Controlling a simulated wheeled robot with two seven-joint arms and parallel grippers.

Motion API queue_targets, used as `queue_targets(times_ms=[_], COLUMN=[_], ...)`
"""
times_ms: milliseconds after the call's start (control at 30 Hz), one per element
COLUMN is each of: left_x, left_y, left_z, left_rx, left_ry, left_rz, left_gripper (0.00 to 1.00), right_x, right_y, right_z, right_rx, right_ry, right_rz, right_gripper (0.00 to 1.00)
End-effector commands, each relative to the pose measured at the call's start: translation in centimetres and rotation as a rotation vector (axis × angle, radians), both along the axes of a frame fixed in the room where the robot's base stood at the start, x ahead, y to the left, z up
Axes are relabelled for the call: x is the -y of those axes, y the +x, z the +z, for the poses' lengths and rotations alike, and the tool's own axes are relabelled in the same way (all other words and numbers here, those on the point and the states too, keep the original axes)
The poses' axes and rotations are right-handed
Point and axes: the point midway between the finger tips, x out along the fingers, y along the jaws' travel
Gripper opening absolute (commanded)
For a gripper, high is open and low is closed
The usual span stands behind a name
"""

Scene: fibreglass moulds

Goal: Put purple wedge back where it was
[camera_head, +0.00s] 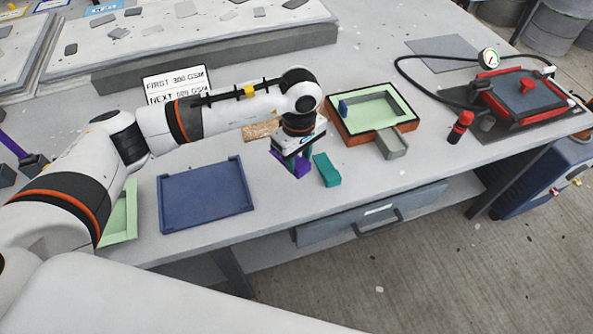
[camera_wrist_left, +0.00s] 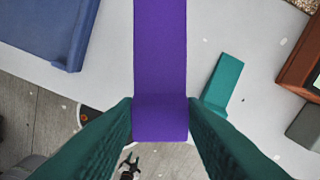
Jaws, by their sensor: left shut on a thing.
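The purple wedge (camera_wrist_left: 160,60) is between the teal fingers of my left gripper (camera_wrist_left: 163,116), which is shut on it. In the head view the purple wedge (camera_head: 278,160) shows partly below my left gripper (camera_head: 298,164), close over the table near its front edge; I cannot tell whether it touches the table. A teal wedge (camera_head: 327,170) lies on the table just right of it, apart from the fingers, and also shows in the wrist view (camera_wrist_left: 223,82).
A blue tray (camera_head: 205,195) lies left of the gripper, with a pale green tray (camera_head: 121,222) beyond it. An orange-brown mould frame (camera_head: 350,140) with a green inside and a grey block (camera_head: 392,144) stand to the right. A text card (camera_head: 175,84) stands behind my arm.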

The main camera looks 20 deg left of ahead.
Motion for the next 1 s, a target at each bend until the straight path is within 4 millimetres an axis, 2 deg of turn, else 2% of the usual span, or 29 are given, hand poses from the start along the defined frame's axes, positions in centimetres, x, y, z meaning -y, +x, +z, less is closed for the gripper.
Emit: queue_targets(times_ms=[167, 367, 567, 967, 1000], left_x=[0.0, 0.0, 0.1, 0.0, 0.0], left_y=[-0.1, -0.1, -0.1, -0.1, -0.1], left_z=[-3.0, -4.6, -7.3, -8.1, -8.0], left_rx=[-0.003, -0.001, -0.003, 0.001, 0.001], left_ry=[-0.001, 0.0, -0.001, -0.001, -0.001], left_rz=[-0.002, -0.004, -0.004, -0.006, -0.006], left_gripper=[0.13, 0.13, 0.13, 0.13, 0.42], right_x=[0.7, 1.0, 1.0, 1.0, 1.0], right_y=[-0.9, -0.8, -0.2, -0.1, -0.1], right_z=[1.0, 1.3, 2.1, 1.4, 1.7], right_rx=[-0.015, -0.013, -0.004, -0.002, -0.002], right_ry=[-0.009, -0.012, -0.012, -0.013, -0.013], right_rz=[0.002, 0.003, 0.002, 0.0, 0.0], right_gripper=[0.4, 0.4, 0.4, 0.4, 0.4])
